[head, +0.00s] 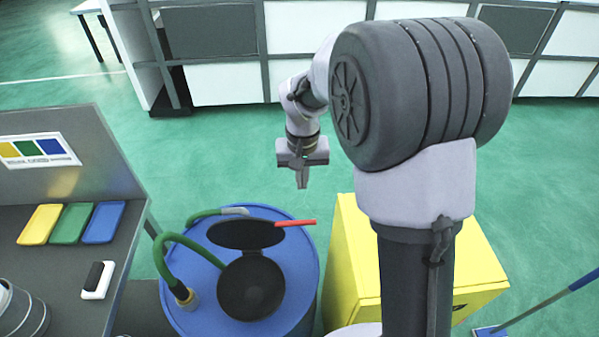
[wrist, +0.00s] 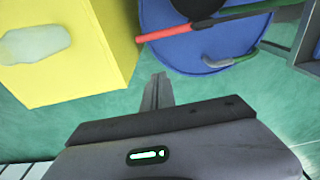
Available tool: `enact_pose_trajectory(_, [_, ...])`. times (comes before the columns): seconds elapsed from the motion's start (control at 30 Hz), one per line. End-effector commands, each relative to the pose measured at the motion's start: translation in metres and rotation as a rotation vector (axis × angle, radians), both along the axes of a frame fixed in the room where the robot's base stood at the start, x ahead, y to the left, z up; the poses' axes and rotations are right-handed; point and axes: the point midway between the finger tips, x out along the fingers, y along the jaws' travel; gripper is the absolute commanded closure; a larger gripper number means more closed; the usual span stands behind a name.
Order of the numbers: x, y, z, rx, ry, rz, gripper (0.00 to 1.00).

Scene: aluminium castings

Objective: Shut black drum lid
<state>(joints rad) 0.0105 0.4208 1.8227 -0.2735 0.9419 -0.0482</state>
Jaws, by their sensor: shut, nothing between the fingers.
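The blue drum (head: 302,262) stands at the lower middle of the head view. On its top is a round black opening or funnel (head: 251,288). The black lid (head: 240,235) stands raised at the far side of it, open, with a red handle (head: 296,223) sticking out to the right. In the wrist view the red handle (wrist: 185,32), a dark strip of the lid (wrist: 245,9) and the drum (wrist: 180,52) show at the top. My gripper (head: 302,182) is shut and empty, beyond the drum and apart from the handle. Its fingers (wrist: 158,90) point towards the drum side in the wrist view.
A green hose (head: 190,245) arches over the drum's left side to a brass fitting. A yellow cabinet (head: 345,250) stands close right of the drum. A grey bench (head: 120,260) with coloured trays is at left. A broom (head: 545,300) is at lower right. Green floor beyond is clear.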

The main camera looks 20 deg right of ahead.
Motion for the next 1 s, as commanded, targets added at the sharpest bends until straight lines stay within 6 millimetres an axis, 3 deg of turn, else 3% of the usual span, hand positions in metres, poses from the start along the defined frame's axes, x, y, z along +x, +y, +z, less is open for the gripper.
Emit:
enact_pose_trajectory(0.03, [0.000,0.000,-0.014,0.001,0.003,0.000,1.00])
enact_pose_trajectory(0.3, [0.006,-0.001,-0.072,0.001,0.003,-0.001,1.00])
enact_pose_trajectory(0.6, [-0.029,0.006,-0.081,0.001,-0.001,-0.001,1.00])
enact_pose_trajectory(1.0, [-0.030,0.006,-0.081,-0.001,-0.003,0.000,1.00])
